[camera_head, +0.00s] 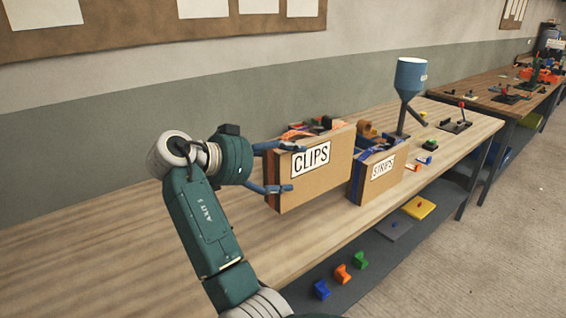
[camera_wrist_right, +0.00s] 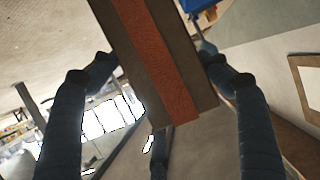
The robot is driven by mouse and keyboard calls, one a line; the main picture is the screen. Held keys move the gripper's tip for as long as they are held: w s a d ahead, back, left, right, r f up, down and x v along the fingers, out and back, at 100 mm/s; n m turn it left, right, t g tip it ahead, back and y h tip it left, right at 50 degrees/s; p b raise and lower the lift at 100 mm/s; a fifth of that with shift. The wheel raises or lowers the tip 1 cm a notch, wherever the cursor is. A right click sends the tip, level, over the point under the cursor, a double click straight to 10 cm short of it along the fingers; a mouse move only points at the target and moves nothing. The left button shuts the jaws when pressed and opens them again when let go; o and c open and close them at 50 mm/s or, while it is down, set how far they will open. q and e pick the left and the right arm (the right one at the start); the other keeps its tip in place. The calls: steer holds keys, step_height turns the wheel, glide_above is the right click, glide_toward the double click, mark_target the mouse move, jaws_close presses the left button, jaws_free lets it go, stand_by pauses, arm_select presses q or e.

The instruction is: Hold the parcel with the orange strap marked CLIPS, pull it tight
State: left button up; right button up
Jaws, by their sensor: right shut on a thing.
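The CLIPS parcel (camera_head: 325,178) is a brown box with a white label, on the near bench in the head view. A bit of orange shows at its top edge. In the right wrist view, the orange strap (camera_wrist_right: 158,60) runs along a brown face of the parcel (camera_wrist_right: 190,40). My right gripper (camera_head: 285,168) has its blue fingers on the parcel's left end, one high and one low, and is shut on it. In the wrist view its fingers flank the parcel. I cannot tell if the parcel touches the bench. My left gripper is not in view.
The STRIPS parcel (camera_head: 378,175) with blue edging stands close to the right. A blue funnel (camera_head: 410,75) on a stand is behind it. Small coloured blocks and a yellow plate (camera_head: 419,207) lie on the lower shelf. The bench's left part (camera_head: 70,240) is clear.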

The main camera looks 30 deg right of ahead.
mark_target(275, 198)
steer(key=shift+f+b, duration=2.25)
steer(key=shift+f, duration=1.05)
steer(key=shift+d+f+b, duration=0.1)
steer(key=shift+f+b, duration=0.2)
steer(key=shift+f, duration=0.5)
steer(key=shift+f+b, duration=0.55)
steer(key=shift+b, duration=0.05)
steer(key=shift+f, duration=0.35)
steer(key=shift+f+b, duration=1.5)
steer(key=shift+f, duration=0.45)
steer(key=shift+f+b, duration=0.45)
steer(key=shift+f, duration=0.2)
